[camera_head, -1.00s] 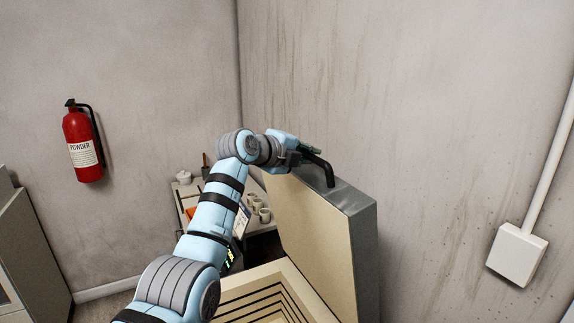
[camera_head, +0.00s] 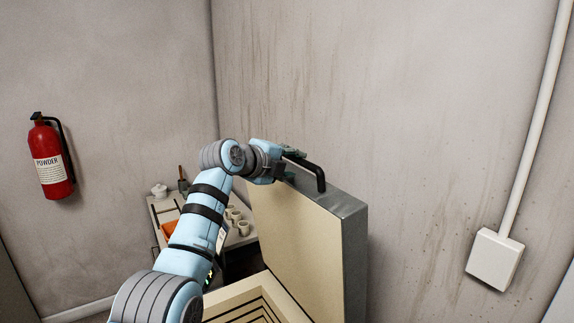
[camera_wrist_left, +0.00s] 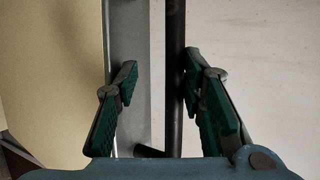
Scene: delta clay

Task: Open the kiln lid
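The kiln lid (camera_head: 295,235) stands raised and about upright, its cream inner face to the left and grey metal edge to the right. The black handle (camera_head: 322,182) is at the lid's top edge. The kiln's cream, grooved opening (camera_head: 245,303) lies below and is partly cut off by the frame. My left gripper (camera_head: 291,164) is at the handle. In the left wrist view its green-padded fingers (camera_wrist_left: 158,78) are spread, with the dark handle bar (camera_wrist_left: 175,70) between them, close to the right finger and apart from the left one. My right gripper is out of view.
A small table behind my left arm holds cups (camera_head: 240,227), a white lidded pot (camera_head: 159,190) and an orange item (camera_head: 170,229). A red fire extinguisher (camera_head: 50,160) hangs on the left wall. A white box (camera_head: 494,259) with conduit is on the right wall, close beyond the lid.

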